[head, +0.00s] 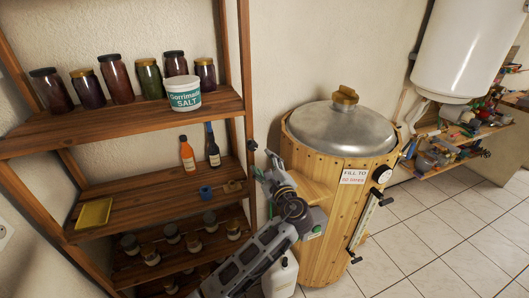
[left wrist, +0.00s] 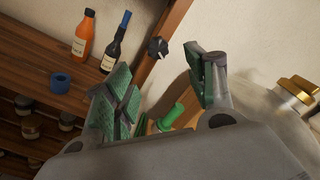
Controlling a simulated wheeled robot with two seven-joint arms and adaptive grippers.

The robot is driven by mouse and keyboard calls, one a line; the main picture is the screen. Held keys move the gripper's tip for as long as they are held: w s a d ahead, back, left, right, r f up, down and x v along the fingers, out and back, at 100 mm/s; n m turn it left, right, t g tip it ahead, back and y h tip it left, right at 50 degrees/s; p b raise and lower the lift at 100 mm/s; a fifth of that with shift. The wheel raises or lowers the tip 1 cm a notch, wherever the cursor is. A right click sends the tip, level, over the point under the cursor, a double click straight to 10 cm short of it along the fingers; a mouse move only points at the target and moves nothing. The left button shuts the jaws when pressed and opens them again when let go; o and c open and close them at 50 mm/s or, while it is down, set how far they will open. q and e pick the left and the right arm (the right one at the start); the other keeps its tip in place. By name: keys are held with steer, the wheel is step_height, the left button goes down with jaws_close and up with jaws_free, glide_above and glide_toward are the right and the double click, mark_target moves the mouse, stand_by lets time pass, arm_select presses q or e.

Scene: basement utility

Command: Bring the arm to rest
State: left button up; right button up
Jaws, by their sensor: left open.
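My left arm (head: 252,262) reaches up from the bottom of the head view. My left gripper (head: 266,168) is in front of the shelf's right post, beside the wooden barrel (head: 340,225). In the left wrist view the two green-padded fingers of the left gripper (left wrist: 160,88) stand wide apart, with nothing held between them. My right gripper is not in view.
A wooden shelf (head: 110,125) at left holds jars, a white salt tub (head: 183,94), two bottles and a yellow tray (head: 94,214). A black knob (left wrist: 158,48) is near the fingers. A white jug (head: 281,277) stands below my arm. Tiled floor is clear at right.

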arm_select(q)
steer(key=s+a+f+n+g+h, duration=0.1)
steer(key=s+a+f+n+g, duration=0.35)
steer(key=a+f, duration=0.35)
steer(key=s+a+f+n+g+h, duration=0.1)
steer(key=s+a+f+n+g, duration=0.4)
steer(key=f, duration=0.4)
steer(key=s+a+f+n+g+h, duration=0.25)
steer(key=s+a+n, duration=0.4)
steer(key=s, duration=0.55)
steer(key=s+a+f+n+g+h, duration=0.1)
steer(key=s+a+f+n+g, duration=0.15)
steer(key=s+a+n, duration=0.6)
steer(key=s+d+f+m+b, duration=0.1)
steer(key=s+f+m, duration=0.15)
steer(key=f, duration=1.55)
steer(key=s+d+f+m+b, duration=0.1)
steer(key=s+f, duration=0.2)
steer(key=f, duration=1.4)
steer(key=s+a+f+g+b, duration=0.1)
steer(key=s+a+f, duration=0.1)
steer(key=s+f, duration=0.9)
steer(key=s+a+f+b, duration=0.1)
steer(key=s+a+f, duration=0.1)
steer(key=s+f, duration=0.9)
steer(key=shift+s+a+f+g, duration=0.15)
steer(key=shift+a+g, duration=0.05)
steer(key=shift+g, duration=0.15)
